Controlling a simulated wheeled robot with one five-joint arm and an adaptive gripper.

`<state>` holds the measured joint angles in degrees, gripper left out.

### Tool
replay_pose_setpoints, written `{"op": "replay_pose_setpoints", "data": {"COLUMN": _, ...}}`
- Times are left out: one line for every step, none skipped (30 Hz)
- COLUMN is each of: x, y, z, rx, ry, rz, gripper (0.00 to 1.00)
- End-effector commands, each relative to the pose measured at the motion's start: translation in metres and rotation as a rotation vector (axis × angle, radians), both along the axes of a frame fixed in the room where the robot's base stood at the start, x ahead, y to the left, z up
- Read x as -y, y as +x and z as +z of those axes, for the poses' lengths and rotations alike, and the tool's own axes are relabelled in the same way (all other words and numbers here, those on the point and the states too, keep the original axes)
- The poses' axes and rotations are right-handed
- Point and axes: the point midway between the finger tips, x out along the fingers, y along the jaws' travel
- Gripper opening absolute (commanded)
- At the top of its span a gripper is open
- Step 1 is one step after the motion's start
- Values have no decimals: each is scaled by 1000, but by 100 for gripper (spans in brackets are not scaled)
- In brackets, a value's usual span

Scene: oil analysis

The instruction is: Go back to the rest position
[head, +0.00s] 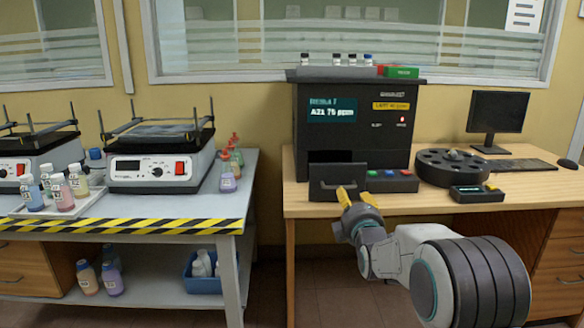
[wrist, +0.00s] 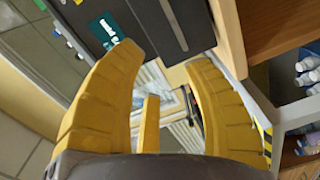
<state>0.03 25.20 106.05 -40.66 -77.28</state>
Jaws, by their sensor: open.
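My gripper (head: 357,196) has yellow fingers and is in front of the black analyzer (head: 352,118) on the wooden desk. In the wrist view my gripper (wrist: 168,85) has its fingers spread apart with nothing between them. The analyzer also shows in the wrist view (wrist: 140,12).
A round black carousel (head: 432,168), a small handheld device (head: 477,194) and a monitor (head: 497,115) stand on the desk at right. A bench (head: 150,226) with shakers and several bottles stands at left. A gap of floor separates bench and desk.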

Motion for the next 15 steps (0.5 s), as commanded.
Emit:
{"op": "replay_pose_setpoints", "data": {"x": 0, "y": -13, "z": 34, "rx": -44, "ry": 54, "rz": -2, "gripper": 45}}
{"op": "replay_pose_setpoints", "data": {"x": 0, "y": -20, "z": 41, "rx": -78, "ry": 90, "rz": -5, "gripper": 45}}
{"op": "replay_pose_setpoints", "data": {"x": 0, "y": -31, "z": 50, "rx": -124, "ry": 137, "rz": -10, "gripper": 45}}
{"op": "replay_pose_setpoints", "data": {"x": 0, "y": -39, "z": 57, "rx": -157, "ry": 173, "rz": -16, "gripper": 45}}
{"op": "replay_pose_setpoints", "data": {"x": 0, "y": -48, "z": 63, "rx": -190, "ry": 209, "rz": -23, "gripper": 45}}
{"op": "replay_pose_setpoints", "data": {"x": 0, "y": -60, "z": 71, "rx": -234, "ry": 256, "rz": -34, "gripper": 45}}
{"op": "replay_pose_setpoints", "data": {"x": 0, "y": -69, "z": 78, "rx": -266, "ry": 291, "rz": -44, "gripper": 45}}
{"op": "replay_pose_setpoints", "data": {"x": 0, "y": -79, "z": 83, "rx": -299, "ry": 326, "rz": -54, "gripper": 45}}
{"op": "replay_pose_setpoints", "data": {"x": 0, "y": -93, "z": 91, "rx": -342, "ry": 372, "rz": -70, "gripper": 45}}
{"op": "replay_pose_setpoints", "data": {"x": 0, "y": -103, "z": 96, "rx": -374, "ry": 406, "rz": -84, "gripper": 45}}
{"op": "replay_pose_setpoints", "data": {"x": 0, "y": -114, "z": 102, "rx": -406, "ry": 440, "rz": -99, "gripper": 45}}
{"op": "replay_pose_setpoints", "data": {"x": 0, "y": -129, "z": 109, "rx": -448, "ry": 487, "rz": -121, "gripper": 45}}
{"op": "replay_pose_setpoints", "data": {"x": 0, "y": -141, "z": 114, "rx": -479, "ry": 520, "rz": -137, "gripper": 45}}
{"op": "replay_pose_setpoints", "data": {"x": 0, "y": -153, "z": 119, "rx": -511, "ry": 553, "rz": -156, "gripper": 45}}
{"op": "replay_pose_setpoints", "data": {"x": 1, "y": -169, "z": 125, "rx": -551, "ry": 596, "rz": -183, "gripper": 45}}
